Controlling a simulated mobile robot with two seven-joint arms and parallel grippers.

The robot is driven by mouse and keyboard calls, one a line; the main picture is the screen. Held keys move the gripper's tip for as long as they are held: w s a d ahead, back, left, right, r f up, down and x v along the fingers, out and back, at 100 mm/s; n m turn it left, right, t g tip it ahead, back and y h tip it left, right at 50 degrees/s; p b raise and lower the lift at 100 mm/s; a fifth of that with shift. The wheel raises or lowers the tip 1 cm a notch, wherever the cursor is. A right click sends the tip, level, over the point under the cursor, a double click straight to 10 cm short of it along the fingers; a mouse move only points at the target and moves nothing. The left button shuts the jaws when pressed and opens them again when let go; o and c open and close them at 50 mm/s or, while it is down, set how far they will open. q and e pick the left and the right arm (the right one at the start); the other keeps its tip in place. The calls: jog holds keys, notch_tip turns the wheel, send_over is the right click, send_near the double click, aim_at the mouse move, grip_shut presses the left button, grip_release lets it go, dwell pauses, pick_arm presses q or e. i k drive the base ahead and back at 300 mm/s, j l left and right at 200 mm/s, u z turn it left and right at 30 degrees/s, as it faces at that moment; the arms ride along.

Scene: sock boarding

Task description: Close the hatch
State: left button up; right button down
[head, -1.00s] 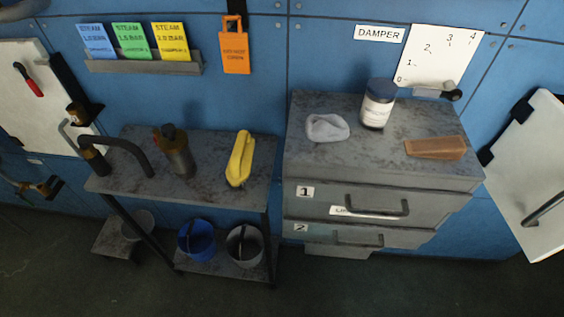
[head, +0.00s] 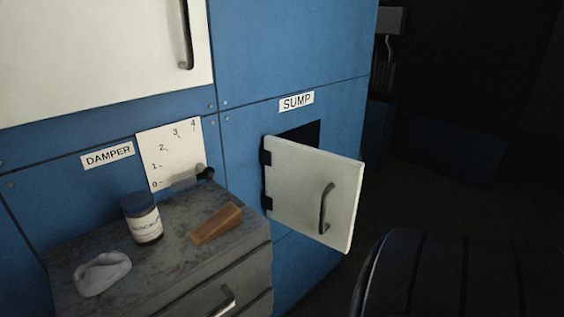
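A white hatch door (head: 305,190) with a dark bar handle (head: 326,208) stands open in the head view, under the SUMP label (head: 297,102). It hangs on black hinges (head: 266,172) at its left edge and swings out from the blue wall. Part of the dark opening (head: 300,135) shows above the door; the door hides the rest. Neither of my grippers is in view.
A grey drawer cabinet (head: 190,285) stands left of the hatch. On it are a labelled jar (head: 141,218), a brown wedge (head: 216,223) and a pale cloth (head: 102,273). A dark ribbed rounded object (head: 460,275) fills the lower right. A damper lever (head: 190,180) sits above the cabinet.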

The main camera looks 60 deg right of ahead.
aim_at(315, 193)
jog(key=z, duration=2)
